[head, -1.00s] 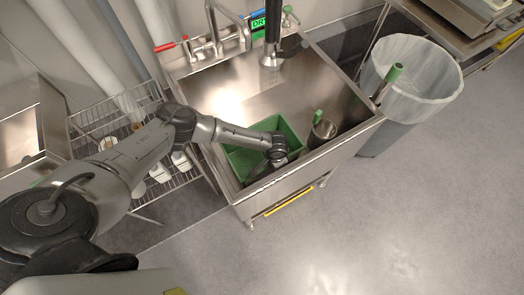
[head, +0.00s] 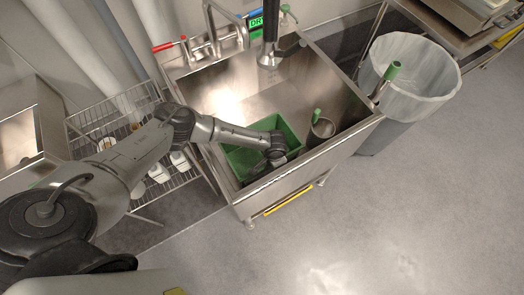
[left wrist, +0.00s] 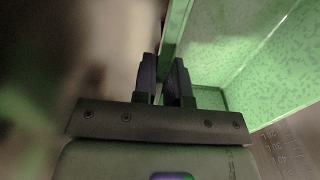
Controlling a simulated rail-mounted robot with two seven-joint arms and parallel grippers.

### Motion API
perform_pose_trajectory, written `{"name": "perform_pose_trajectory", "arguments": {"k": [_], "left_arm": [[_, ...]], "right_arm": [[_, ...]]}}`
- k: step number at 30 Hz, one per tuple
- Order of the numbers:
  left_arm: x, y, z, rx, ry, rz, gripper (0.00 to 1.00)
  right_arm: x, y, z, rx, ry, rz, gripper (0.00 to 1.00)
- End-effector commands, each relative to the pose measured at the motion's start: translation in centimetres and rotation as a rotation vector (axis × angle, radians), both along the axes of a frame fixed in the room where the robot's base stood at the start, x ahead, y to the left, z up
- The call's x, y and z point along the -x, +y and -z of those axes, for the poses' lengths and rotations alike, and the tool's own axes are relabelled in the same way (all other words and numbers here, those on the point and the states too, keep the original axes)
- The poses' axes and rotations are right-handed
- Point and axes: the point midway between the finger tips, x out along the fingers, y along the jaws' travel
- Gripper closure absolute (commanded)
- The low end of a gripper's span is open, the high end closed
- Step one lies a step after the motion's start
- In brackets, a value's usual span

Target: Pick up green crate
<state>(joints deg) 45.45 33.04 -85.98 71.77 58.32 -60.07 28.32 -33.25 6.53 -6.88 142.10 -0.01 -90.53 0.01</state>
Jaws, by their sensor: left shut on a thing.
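The green crate (head: 240,161) sits in the left front part of the steel sink in the head view. My left arm reaches in from the left, and its wrist hangs over the crate's front side and hides part of it. In the left wrist view, my left gripper (left wrist: 166,82) has its two dark fingers on either side of the crate's thin green wall (left wrist: 177,32), shut on it. The crate's speckled inside (left wrist: 240,45) shows to the right of the fingers. The fingertips are hidden in the head view. My right gripper is not in view.
A steel cylinder (head: 322,132) with a green-handled item stands right of the crate in the sink (head: 262,103). A faucet sprayer (head: 269,57) hangs above. A wire rack (head: 158,188) with bottles stands left; a lined bin (head: 412,75) stands right. The floor in front is clear.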

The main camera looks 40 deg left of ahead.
Motion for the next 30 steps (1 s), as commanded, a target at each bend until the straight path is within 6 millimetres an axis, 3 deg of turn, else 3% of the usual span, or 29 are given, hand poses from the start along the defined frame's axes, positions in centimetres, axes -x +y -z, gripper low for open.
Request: {"name": "perform_pose_trajectory", "arguments": {"k": [11, 17, 30], "left_arm": [[0.0, 0.0, -1.4, 0.002, 0.001, 0.000, 1.00], [0.0, 0.0, -4.7, 0.003, -0.001, 0.000, 1.00], [0.0, 0.0, -14.1, 0.002, -0.003, 0.000, 1.00]], "right_arm": [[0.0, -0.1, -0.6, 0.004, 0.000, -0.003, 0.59], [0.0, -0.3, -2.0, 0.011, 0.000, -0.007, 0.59], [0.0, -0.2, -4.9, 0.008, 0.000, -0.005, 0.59]]}}
